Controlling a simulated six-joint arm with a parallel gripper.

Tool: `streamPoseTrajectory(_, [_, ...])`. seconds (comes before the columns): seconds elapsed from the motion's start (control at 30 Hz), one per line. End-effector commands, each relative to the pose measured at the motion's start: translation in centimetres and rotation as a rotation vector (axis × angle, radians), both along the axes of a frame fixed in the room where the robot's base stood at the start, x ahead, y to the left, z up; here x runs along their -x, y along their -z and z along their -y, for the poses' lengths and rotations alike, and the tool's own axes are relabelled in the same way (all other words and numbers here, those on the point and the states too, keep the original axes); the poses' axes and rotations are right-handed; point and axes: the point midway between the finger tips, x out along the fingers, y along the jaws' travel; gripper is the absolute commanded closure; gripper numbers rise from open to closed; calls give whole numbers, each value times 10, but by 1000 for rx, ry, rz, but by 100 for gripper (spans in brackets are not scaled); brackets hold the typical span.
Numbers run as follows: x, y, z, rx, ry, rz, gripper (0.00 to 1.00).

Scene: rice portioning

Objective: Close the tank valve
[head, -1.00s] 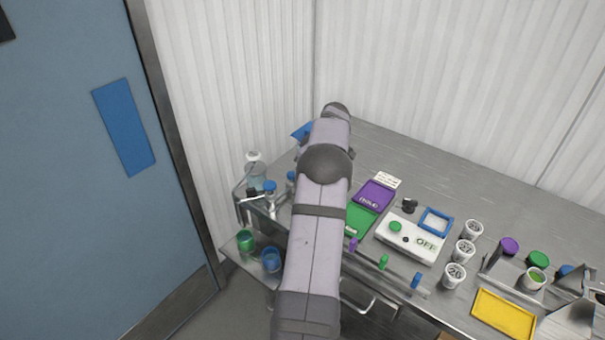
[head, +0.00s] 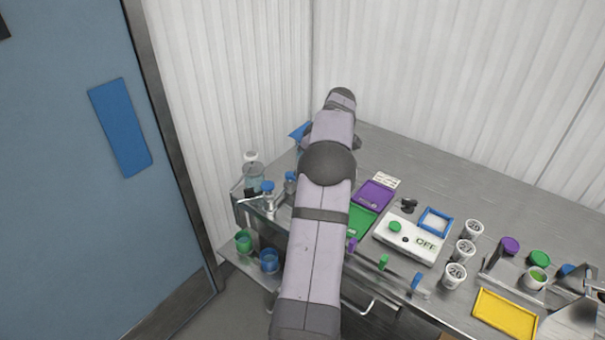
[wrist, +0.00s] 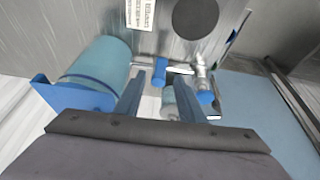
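In the wrist view, my gripper (wrist: 158,97) is open, its two fingers apart with a gap between them. A small blue knob (wrist: 160,72) lies just beyond the fingertips, near the gap; I cannot tell whether it is touched. A teal, translucent tank-like cylinder (wrist: 101,62) with a blue band lies left of the fingers. In the head view, a blue-topped tap (head: 267,188) stands at the bench's left end. My arm hides the gripper there.
A clear jar (head: 252,171) stands at the left end. Green (head: 243,242) and blue (head: 269,261) containers sit on a lower shelf. The bench's back right is clear.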

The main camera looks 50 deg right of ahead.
Motion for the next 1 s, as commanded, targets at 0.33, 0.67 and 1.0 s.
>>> streamPoseTrajectory(0.33, [12, -27, 0, 0, 1, 0, 64])
streamPoseTrajectory(0.67, [12, -28, 0, 0, 1, 0, 64])
streamPoseTrajectory(1.0, [-11, -27, -36, -27, 1, -28, 64])
